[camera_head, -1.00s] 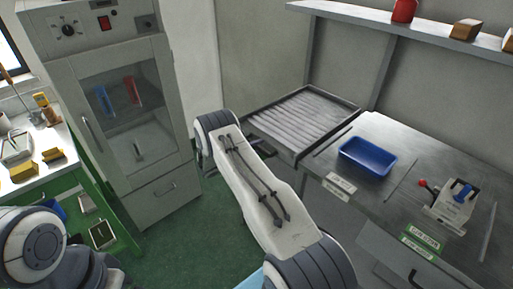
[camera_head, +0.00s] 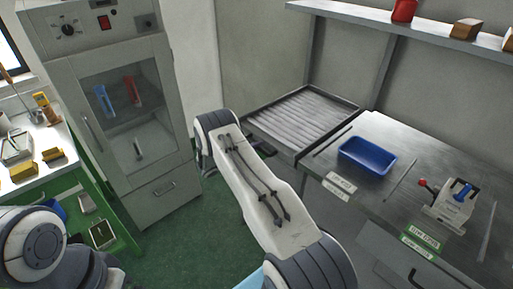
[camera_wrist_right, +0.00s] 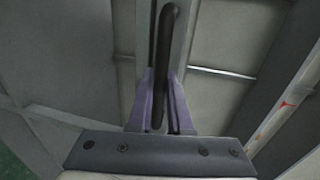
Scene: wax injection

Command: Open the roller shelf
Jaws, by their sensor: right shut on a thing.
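The roller shelf (camera_head: 302,116), a dark-framed tray of pale grey rollers, sits at the left end of the metal workbench in the head view. My right arm crosses in front of it and hides part of its front. My right gripper (camera_head: 264,150) shows only as a small dark part beside the shelf's front edge. In the right wrist view, the purple fingers of the right gripper (camera_wrist_right: 161,98) are shut on a dark bar handle (camera_wrist_right: 165,40). My left gripper is out of view; only a piece of the left arm shows at lower left.
A blue tray (camera_head: 367,158) and a small clamp device (camera_head: 452,204) stand on the workbench (camera_head: 410,165). A grey cabinet (camera_head: 163,190) with a glass door stands left of my arm. Green floor (camera_head: 205,235) is clear between them.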

